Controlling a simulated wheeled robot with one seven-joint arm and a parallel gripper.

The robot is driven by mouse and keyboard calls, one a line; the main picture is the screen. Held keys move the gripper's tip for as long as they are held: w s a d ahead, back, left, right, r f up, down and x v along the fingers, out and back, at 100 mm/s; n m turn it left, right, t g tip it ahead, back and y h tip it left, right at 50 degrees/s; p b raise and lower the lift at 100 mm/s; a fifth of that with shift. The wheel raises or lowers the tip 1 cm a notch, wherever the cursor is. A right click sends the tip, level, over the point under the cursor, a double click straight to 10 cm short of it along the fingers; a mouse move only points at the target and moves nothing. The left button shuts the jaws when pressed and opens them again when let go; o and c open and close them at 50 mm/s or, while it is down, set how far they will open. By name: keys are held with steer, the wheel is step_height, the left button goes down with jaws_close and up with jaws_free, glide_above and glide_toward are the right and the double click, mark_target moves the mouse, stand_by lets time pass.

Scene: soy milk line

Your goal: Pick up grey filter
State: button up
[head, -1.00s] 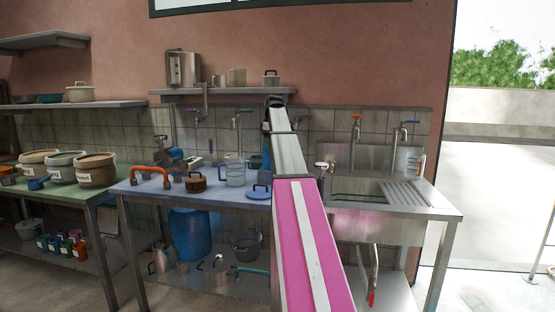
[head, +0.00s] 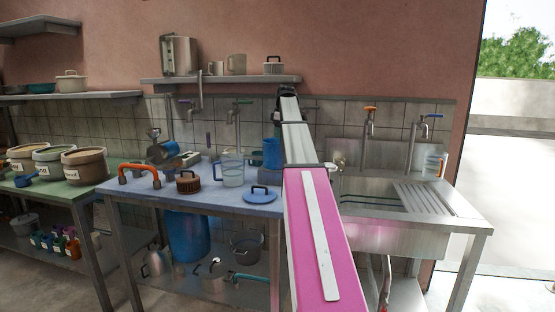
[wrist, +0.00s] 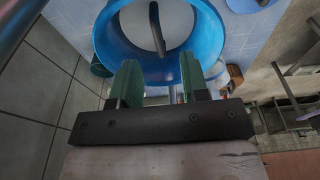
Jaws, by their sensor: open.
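A grey, ribbed round piece with a dark handle (head: 274,68), which looks like the grey filter, sits on the wall shelf in the head view. My gripper (wrist: 160,82) is open, its green-padded fingers apart with nothing between them. In the wrist view an open blue cylinder (wrist: 102,40) lies beyond the fingertips. Inside it are a grey surface and a dark curved handle (wrist: 156,28); I cannot tell whether this is another filter. In the head view a blue cylinder (head: 271,153) stands at the back of the table, and my arm hides most of my gripper.
The blue table (head: 225,205) holds a brown ribbed piece (head: 188,182), a clear jug (head: 231,173), a blue lid (head: 260,193) and an orange handle (head: 139,170). A sink (head: 390,228) with taps stands right. The wall shelf (head: 220,82) also carries cups and a metal container.

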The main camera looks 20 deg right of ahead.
steer(key=shift+w+a+f, duration=0.1)
steer(key=shift+a+f, duration=0.05)
steer(key=shift+f, duration=0.9)
steer(key=shift+w+a+f, duration=0.1)
steer(key=shift+w+f, duration=0.05)
steer(key=shift+f, duration=0.9)
steer(key=shift+w+a+f, duration=0.1)
steer(key=shift+a+f, duration=0.05)
steer(key=shift+f, duration=0.9)
jaws_close()
